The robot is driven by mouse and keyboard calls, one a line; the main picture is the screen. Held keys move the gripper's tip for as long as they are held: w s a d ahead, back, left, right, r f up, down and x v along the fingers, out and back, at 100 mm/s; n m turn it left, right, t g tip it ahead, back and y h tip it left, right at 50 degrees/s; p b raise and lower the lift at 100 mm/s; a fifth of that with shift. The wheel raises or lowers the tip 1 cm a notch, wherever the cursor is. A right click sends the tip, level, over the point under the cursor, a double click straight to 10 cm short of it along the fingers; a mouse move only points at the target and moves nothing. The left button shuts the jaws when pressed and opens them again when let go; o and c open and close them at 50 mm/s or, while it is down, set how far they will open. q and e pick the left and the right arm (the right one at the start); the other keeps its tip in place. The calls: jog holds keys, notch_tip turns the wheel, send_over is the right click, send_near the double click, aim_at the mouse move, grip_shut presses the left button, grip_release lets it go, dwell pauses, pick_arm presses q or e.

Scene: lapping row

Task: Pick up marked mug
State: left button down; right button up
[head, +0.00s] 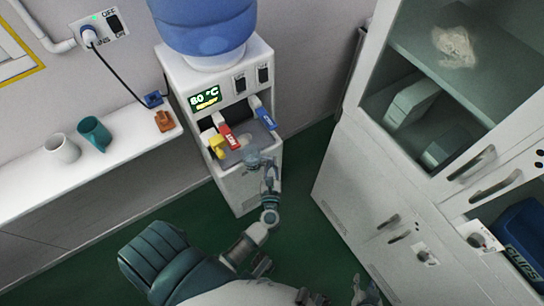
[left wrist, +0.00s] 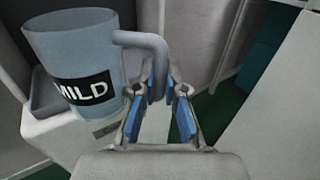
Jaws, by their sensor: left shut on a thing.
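The marked mug (left wrist: 78,60) is translucent blue-grey, with a dark band reading "MILD". It fills the upper left of the left wrist view, and its handle reaches right to the fingers. My left gripper (left wrist: 164,92) is shut on that handle; the blue pads lie on either side of its lower end. In the head view the mug (head: 252,159) is small and upright at the front of the dispenser, below the taps, with my left gripper (head: 269,172) at its right. Whether its base touches anything is unclear. My right gripper (head: 366,291) is partly visible at the bottom edge.
The water dispenser (head: 184,78) has a red tap (head: 228,136), a blue tap (head: 264,116) and a yellow part (head: 217,146). A white shelf (head: 30,190) holds a white mug (head: 62,148) and a teal mug (head: 95,133). A cabinet (head: 350,170) stands right; green floor lies between.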

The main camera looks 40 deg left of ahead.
pick_arm(q)
jog(key=shift+v, duration=0.85)
jog(key=shift+r, duration=0.15)
dwell(1.2)
